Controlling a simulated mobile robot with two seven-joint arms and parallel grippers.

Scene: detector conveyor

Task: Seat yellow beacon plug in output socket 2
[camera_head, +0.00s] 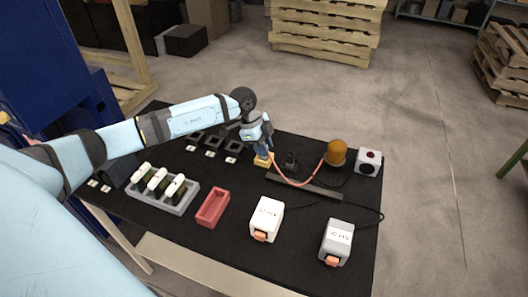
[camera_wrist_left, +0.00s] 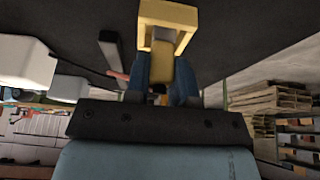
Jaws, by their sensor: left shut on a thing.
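My left gripper (camera_head: 263,148) is shut on the yellow beacon plug (camera_head: 263,160), low over the black table. In the left wrist view, the blue fingers of the gripper (camera_wrist_left: 161,72) close on the narrow part of the plug (camera_wrist_left: 168,14), whose wider yellow body sticks out past them. An orange-red cable (camera_head: 290,183) runs from the plug to the amber beacon (camera_head: 337,151). Dark square sockets with white labels (camera_head: 213,142) stand in a row left of the gripper; their numbers are too small to read. I cannot tell whether the plug touches anything below. My right gripper is not in view.
A grey rack (camera_head: 189,206) holds white-topped modules, beside a red tray (camera_head: 212,207). A black plug-like piece (camera_head: 291,160), a dark bar (camera_head: 320,192) and a button box (camera_head: 368,161) lie right of the gripper.

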